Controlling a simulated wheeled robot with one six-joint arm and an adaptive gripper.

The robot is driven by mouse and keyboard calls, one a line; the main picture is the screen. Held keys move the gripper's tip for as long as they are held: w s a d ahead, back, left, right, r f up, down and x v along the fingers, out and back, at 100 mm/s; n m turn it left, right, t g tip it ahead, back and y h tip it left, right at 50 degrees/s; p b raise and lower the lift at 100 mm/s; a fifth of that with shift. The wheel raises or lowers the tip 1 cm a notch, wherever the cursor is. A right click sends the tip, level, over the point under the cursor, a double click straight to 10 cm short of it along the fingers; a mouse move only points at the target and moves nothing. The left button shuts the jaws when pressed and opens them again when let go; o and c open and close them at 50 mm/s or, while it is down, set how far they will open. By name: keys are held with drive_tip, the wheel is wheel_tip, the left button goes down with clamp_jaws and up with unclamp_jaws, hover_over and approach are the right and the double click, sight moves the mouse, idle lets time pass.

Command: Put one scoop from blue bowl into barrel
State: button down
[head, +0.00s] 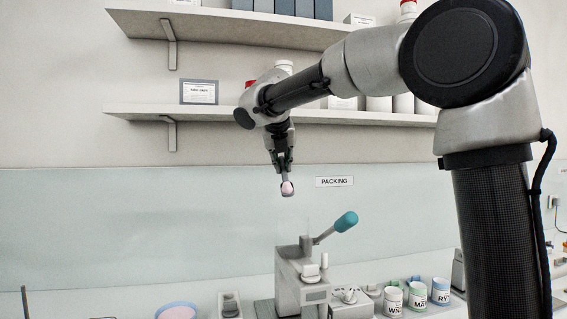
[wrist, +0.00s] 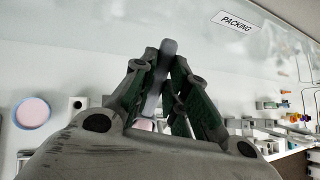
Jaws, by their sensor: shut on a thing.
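My gripper (head: 282,163) hangs high in front of the wall panel, pointing down, and is shut on a small grey scoop (head: 288,194). Pale pink stuff shows in the scoop's cup. In the wrist view the scoop's grey handle (wrist: 163,62) stands between the fingers. The blue bowl (head: 160,312), with pink contents, is at the bottom left, cut by the frame edge; it also shows in the wrist view (wrist: 46,119). A grey press (head: 291,290) with a teal-knobbed lever (head: 345,222) stands below and slightly right of the scoop. I cannot tell which part is the barrel.
Labelled mugs (head: 417,297) stand right of the press. A small grey block (head: 230,304) stands between bowl and press. Two shelves (head: 230,112) with boxes and jars are on the wall above. The air around the scoop is clear.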

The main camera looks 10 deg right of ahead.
drive_tip(key=shift+f+n, duration=0.1)
drive_tip(key=shift+n, duration=0.2)
drive_tip(key=shift+f, duration=2.3)
drive_tip(key=shift+f, duration=0.1)
drive_tip(key=shift+w, duration=0.3)
idle(0.5)
drive_tip(key=shift+r, duration=3)
drive_tip(key=shift+f, duration=0.1)
